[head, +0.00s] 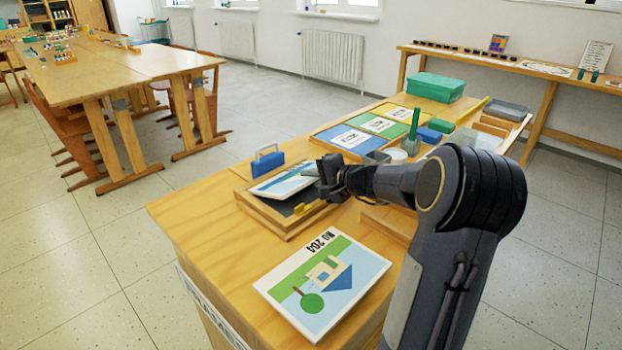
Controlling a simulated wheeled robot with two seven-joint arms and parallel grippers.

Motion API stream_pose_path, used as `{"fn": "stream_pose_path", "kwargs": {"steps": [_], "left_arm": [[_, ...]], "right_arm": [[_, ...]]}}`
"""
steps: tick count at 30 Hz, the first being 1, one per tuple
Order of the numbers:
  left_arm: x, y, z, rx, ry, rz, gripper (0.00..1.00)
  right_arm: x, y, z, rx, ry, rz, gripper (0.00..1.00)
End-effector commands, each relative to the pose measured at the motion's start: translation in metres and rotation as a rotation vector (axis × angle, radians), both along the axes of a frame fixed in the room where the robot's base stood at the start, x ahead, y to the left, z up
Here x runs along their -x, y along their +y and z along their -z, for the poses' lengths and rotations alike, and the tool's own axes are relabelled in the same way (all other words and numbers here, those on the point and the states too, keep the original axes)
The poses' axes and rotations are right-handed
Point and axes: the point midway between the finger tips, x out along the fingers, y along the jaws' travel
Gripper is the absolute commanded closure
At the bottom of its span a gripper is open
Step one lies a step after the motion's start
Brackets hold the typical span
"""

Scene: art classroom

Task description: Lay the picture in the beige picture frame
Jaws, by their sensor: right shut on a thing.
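A picture (283,182) with a white border and blue and green shapes is over the left and back part of the beige picture frame (286,232). The dark inside of the frame shows in front of the picture. My right gripper (326,181) is at the picture's right edge and is shut on it. The fingers hide that edge. I cannot tell whether the picture's far side touches the frame. My left gripper is not in view.
A card marked "No 204" (322,282) lies at the table's front. A blue block with a grey handle (267,163) stands behind the frame. Coloured panels (345,138), a green holder (409,147) and a teal box (436,87) are farther back. Bare wood (205,218) lies left.

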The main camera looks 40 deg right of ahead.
Motion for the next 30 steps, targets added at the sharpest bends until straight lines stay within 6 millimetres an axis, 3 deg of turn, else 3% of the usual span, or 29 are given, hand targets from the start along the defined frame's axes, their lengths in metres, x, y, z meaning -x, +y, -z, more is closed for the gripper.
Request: {"fn": "stream_pose_path", "kwargs": {"steps": [12,13,19,30], "left_arm": [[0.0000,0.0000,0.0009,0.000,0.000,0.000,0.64],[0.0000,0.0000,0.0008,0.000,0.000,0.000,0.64],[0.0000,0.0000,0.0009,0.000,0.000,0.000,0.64],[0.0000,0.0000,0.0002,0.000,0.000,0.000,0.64]], "right_arm": [[-0.0001,0.0001,-0.0006,0.001,-0.001,0.000,1.00],[-0.0001,0.0001,-0.0006,0.001,-0.001,0.000,0.90],[-0.0001,0.0001,-0.0005,0.001,0.000,0.000,0.66],[0.0078,-0.0013,-0.0042,0.002,-0.001,0.000,0.66]]}}
